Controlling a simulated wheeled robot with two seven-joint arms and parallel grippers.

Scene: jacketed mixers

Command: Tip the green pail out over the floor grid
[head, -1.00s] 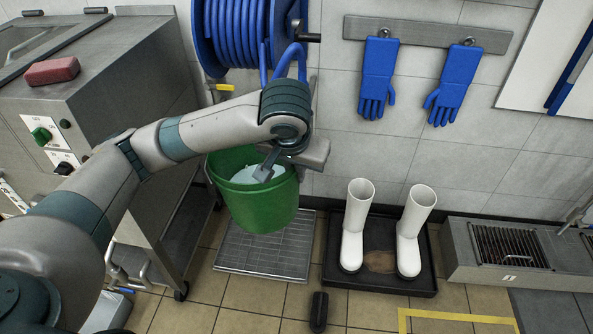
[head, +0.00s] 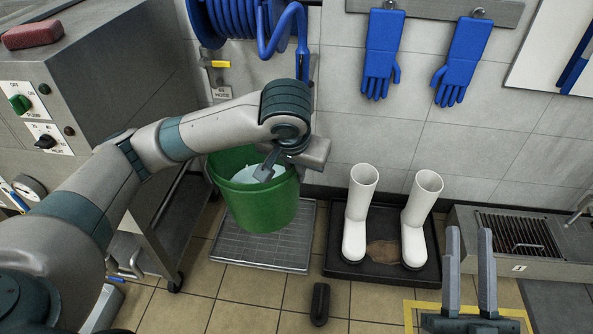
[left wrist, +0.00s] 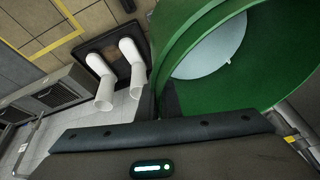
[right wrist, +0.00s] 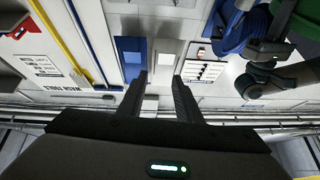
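The green pail (head: 262,208) hangs upright in the head view, with pale liquid (head: 258,175) inside. My left gripper (head: 268,168) is at the pail's rim, one finger showing inside over the liquid; it appears shut on the pail wall. The left wrist view shows the pail (left wrist: 180,60) close up, its pale liquid surface level inside; the fingertips are hidden there.
White boots (head: 358,215) stand in a black tray (head: 385,272) right of the grid. A dark brush-like object (head: 320,303) lies on the tiles in front. A steel machine (head: 100,90) stands at left. A blue hose reel (head: 235,18) and gloves (head: 382,55) hang on the wall.

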